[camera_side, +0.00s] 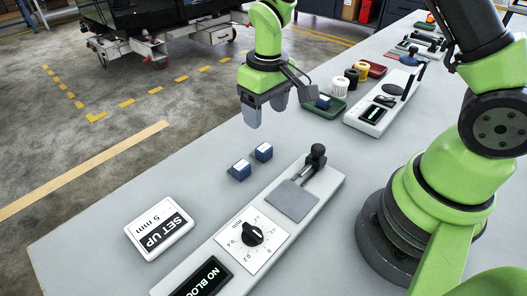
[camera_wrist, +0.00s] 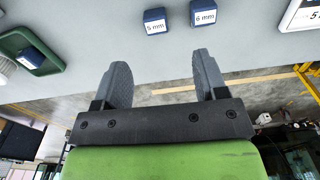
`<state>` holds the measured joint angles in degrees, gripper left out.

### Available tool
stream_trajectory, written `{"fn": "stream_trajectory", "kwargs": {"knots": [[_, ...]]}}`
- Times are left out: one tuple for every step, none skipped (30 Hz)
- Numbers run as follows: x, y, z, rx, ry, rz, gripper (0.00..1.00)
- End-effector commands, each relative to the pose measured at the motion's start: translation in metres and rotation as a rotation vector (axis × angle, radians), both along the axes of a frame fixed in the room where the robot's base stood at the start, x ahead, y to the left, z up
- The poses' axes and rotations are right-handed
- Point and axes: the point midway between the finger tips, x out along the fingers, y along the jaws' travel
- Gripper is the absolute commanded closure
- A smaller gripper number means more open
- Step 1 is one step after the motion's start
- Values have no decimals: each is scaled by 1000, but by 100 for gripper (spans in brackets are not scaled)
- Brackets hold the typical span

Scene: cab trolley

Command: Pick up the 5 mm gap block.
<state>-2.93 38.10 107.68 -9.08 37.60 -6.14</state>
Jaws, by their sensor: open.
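The 5 mm gap block (camera_wrist: 155,20) is a small blue block with a white "5 mm" label, lying at the top of the wrist view. In the side view, the same block (camera_side: 263,152) sits on the grey bench, the farther of two blue blocks. The 6 mm block (camera_wrist: 203,14) lies beside it with a gap between; in the side view this block (camera_side: 240,169) is nearer the sign. My gripper (camera_side: 265,110) is open and empty above the bench, beyond the blocks in the side view. Its two fingers also show in the wrist view (camera_wrist: 161,66), apart from both blocks.
A gauge device (camera_side: 294,201) with dial and display stands near the blocks. A "SET UP 5 mm" sign (camera_side: 159,227) lies left of it. A green tray (camera_side: 333,110) holds another blue block (camera_side: 323,102). A second device (camera_side: 378,112) stands beyond. Bench around the blocks is clear.

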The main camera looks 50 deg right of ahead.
Motion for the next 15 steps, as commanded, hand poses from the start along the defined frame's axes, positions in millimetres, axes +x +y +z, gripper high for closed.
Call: {"fn": "stream_trajectory", "kwargs": {"knots": [[0,0,-9,-4,17,9,34],[1,0,-13,-5,22,13,34],[1,0,-17,-7,28,17,34],[1,0,-21,-7,31,19,34],[1,0,-25,-8,34,20,34],[1,0,-31,-8,36,22,34],[1,0,-36,-8,37,22,34],[1,0,-41,-8,37,21,34],[0,0,-47,-8,37,20,34],[1,-1,-51,-8,37,19,34],[1,-1,-55,-8,36,20,34],[1,-1,-60,-8,36,20,34],[1,-1,-62,-8,34,21,34],[1,-1,-64,-8,34,21,34],[1,-1,-67,-8,34,20,34]]}}
